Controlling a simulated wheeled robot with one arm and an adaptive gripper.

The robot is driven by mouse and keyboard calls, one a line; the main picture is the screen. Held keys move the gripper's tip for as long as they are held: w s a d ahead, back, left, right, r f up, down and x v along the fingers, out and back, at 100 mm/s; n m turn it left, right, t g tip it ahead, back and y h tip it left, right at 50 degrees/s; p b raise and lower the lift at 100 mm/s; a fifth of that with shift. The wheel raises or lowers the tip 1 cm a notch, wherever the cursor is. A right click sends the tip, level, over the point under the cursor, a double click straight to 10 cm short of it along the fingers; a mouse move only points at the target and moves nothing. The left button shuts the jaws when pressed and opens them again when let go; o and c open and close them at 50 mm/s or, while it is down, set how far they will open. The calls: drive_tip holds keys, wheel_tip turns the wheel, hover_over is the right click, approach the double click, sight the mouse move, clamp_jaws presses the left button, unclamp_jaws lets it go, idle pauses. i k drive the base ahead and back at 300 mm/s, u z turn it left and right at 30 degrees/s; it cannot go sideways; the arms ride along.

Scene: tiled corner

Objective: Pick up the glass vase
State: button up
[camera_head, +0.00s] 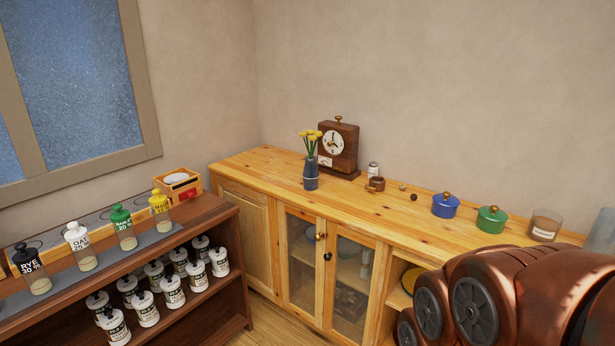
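A small dark blue vase (311,177) stands upright on the wooden cabinet top, near its left end, with yellow flowers (311,140) in it. It looks like the task's glass vase, though I cannot tell its material for sure. It stands just left of and in front of a wooden clock. Nothing blocks my view of its front. My arm's copper-coloured links fill the lower right corner, far from the vase. My gripper is outside the picture.
Right of the vase on the cabinet (240,163) are the clock (343,150), small jars, a blue pot (445,205), a green pot (491,219) and a glass cup (545,226). A dark shelf (215,215) with several labelled bottles stands at left.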

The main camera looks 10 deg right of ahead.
sight(310, 174)
drive_tip(key=u, duration=0.15)
drive_tip(key=i, duration=0.6)
drive_tip(key=u, duration=0.6)
drive_tip(key=i, duration=1)
drive_tip(key=u, duration=0.2)
